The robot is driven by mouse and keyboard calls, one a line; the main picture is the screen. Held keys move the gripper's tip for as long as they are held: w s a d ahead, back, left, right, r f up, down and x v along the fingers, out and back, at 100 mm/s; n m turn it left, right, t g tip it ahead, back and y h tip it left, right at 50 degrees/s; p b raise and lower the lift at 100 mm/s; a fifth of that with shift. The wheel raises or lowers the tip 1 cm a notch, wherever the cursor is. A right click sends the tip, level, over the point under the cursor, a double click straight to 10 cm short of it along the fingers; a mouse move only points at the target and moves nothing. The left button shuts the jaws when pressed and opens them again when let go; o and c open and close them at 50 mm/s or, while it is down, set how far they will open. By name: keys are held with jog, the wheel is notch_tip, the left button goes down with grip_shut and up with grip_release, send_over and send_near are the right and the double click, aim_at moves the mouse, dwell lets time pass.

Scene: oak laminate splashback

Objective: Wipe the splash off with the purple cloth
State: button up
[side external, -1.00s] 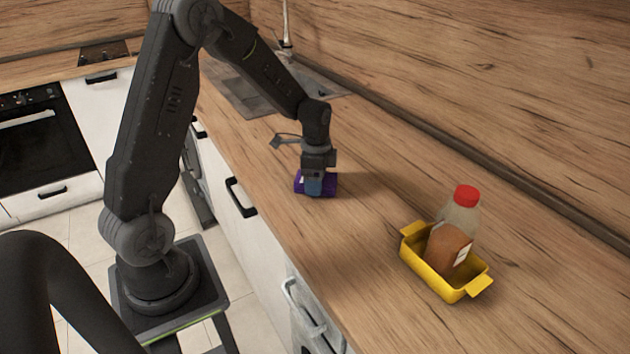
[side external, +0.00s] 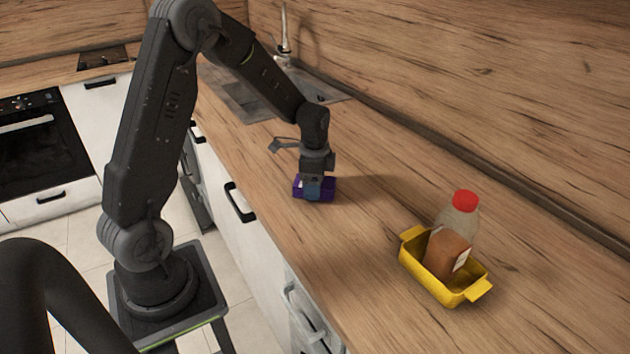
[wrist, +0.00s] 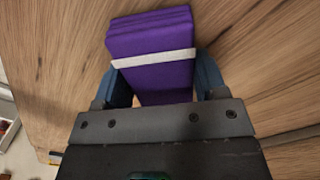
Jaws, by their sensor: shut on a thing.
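The purple cloth (wrist: 152,40) is a folded block with a white band around it. In the wrist view it sits between the two blue fingers of my gripper (wrist: 165,82), which is shut on it. In the side view my gripper (side external: 313,188) points down over the counter with the purple cloth (side external: 328,186) at its tips. The cloth is at or just above the counter; I cannot tell if it touches. No splash is visible in either view; it may be hidden under the cloth or the arm.
A sink (side external: 240,97) lies behind my gripper. The wooden counter (side external: 370,225) between cloth and dish is clear. The splashback runs along the back.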

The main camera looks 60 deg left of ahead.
jog(key=shift+s+d+f, duration=0.2)
jog(key=shift+s+d, duration=1.05)
jog(key=shift+d, duration=0.2)
jog(key=shift+w+a, duration=0.9)
jog(key=shift+a, duration=0.2)
jog(key=shift+r, duration=0.1)
jog(key=shift+r, duration=2.55)
